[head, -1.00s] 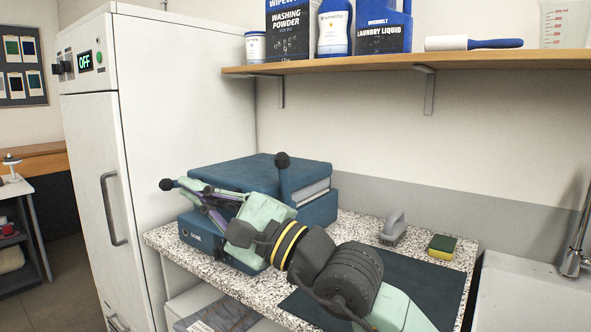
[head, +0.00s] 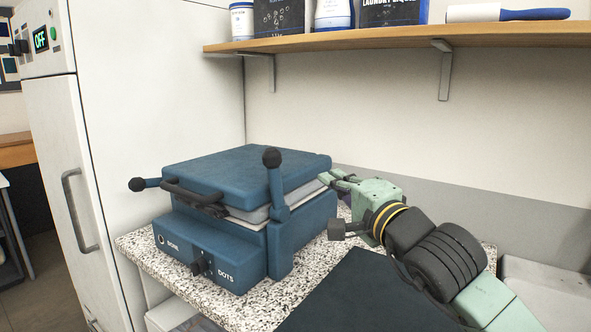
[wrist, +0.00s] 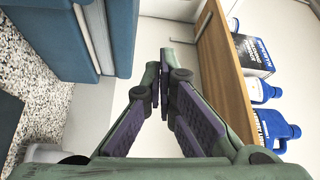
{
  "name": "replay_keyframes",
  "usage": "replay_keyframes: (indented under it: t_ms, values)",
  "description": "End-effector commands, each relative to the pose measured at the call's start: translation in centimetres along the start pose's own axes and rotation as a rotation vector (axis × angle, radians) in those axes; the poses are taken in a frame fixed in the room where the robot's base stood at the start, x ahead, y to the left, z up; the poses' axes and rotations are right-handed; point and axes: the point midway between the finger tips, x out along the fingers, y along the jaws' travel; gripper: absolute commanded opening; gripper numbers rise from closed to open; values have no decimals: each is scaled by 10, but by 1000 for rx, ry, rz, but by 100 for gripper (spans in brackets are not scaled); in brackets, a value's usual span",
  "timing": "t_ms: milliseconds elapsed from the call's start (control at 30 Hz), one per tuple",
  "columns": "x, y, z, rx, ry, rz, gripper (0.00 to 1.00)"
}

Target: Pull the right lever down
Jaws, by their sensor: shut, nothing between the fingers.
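A blue press (head: 235,215) with a lid and a front marked DOTS stands on the speckled counter. Its right lever (head: 277,190) points upward and ends in a black ball. Its left lever (head: 145,184) sticks out toward the left, with a black ball at its end. My gripper (head: 328,179) is at the right side of the press, to the right of the right lever and apart from it. Its fingers are shut and empty. The wrist view shows the shut fingertips (wrist: 162,68) with the press side (wrist: 75,35) at left; neither lever ball shows there.
A wooden shelf (head: 340,42) with bottles and boxes runs above the counter. A white cabinet (head: 160,130) stands to the left of the press. A dark mat (head: 350,295) lies on the counter in front of my arm. The speckled counter (head: 140,250) shows bare at front left.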

Motion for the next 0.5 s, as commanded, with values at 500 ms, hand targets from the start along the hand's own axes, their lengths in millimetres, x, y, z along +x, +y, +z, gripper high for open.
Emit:
replay_keyframes:
  t_ms: [500]
  values:
    - [77,-5,1,4,-5,0,0]
